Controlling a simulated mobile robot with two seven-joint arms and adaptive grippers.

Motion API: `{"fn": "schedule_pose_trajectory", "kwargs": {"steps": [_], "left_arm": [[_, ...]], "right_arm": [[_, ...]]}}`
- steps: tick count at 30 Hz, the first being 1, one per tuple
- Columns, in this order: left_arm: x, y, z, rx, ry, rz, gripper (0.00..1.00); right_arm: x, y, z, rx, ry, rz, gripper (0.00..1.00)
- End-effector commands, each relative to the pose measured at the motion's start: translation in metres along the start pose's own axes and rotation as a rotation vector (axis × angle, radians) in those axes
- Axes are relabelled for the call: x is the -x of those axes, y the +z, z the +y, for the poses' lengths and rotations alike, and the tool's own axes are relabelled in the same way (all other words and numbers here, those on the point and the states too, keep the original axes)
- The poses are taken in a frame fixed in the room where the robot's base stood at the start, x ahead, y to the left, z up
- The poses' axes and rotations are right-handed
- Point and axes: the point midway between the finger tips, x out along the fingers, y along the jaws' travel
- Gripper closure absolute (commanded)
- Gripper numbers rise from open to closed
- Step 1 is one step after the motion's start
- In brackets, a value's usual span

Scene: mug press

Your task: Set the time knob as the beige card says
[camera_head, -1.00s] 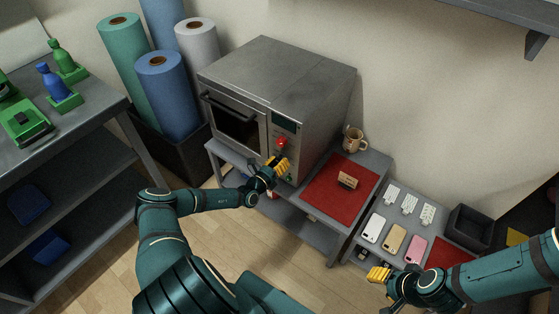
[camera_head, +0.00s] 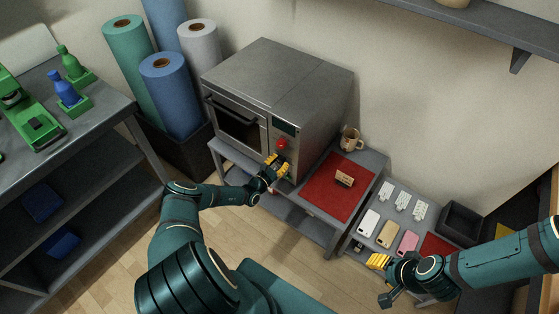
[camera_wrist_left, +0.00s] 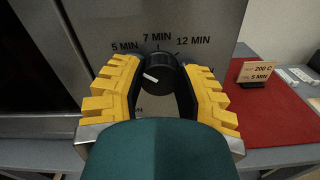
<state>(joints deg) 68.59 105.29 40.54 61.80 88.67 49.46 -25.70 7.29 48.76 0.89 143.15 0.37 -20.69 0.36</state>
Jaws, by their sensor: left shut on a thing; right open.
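The black time knob (camera_wrist_left: 163,75) is on the oven's front panel in the left wrist view. Its white mark (camera_wrist_left: 150,77) is on the left part, slanting up-left on the 5 MIN side; exact alignment with a tick is unclear. Labels 5 MIN, 7 MIN and 12 MIN show above; a right-hand label is partly hidden. The beige card (camera_wrist_left: 255,72), also in the head view (camera_head: 345,179), reads 200 C and 5 MIN. My left gripper (camera_head: 276,165) is shut on the knob, yellow fingers on both sides (camera_wrist_left: 160,80). My right gripper (camera_head: 379,262) is open and empty.
The steel oven (camera_head: 275,85) has a red button or light (camera_head: 282,143) above my left gripper. The card stands on a red mat (camera_head: 325,200), with a mug (camera_head: 350,139) behind. Phones and a dark bin (camera_head: 460,222) are on the right table. Rolls stand left of the oven.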

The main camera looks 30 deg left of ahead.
Motion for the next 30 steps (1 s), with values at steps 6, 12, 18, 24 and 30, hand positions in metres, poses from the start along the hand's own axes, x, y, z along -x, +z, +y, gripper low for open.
{"fn": "schedule_pose_trajectory", "kwargs": {"steps": [6, 12, 18, 24, 30], "left_arm": [[-0.0005, 0.0005, -0.0002, -0.047, 0.000, 0.000, 1.00], [-0.0005, 0.0001, -0.0002, -0.057, 0.000, 0.000, 1.00], [-0.0006, 0.0001, -0.0002, -0.056, 0.000, 0.000, 1.00], [-0.0005, 0.0001, -0.0001, -0.056, 0.000, 0.000, 0.32], [-0.0003, 0.0001, 0.0000, -0.055, 0.000, 0.000, 0.32]], "right_arm": [[0.0032, -0.0017, -0.0012, -0.001, 0.000, 0.004, 0.53], [0.0034, -0.0020, -0.0013, -0.001, 0.000, 0.004, 0.53], [0.0033, -0.0019, -0.0013, -0.001, 0.000, 0.004, 0.53], [0.0034, -0.0019, -0.0013, -0.001, 0.000, 0.004, 0.53], [0.0034, -0.0018, -0.0013, -0.001, 0.000, 0.004, 0.53]]}}
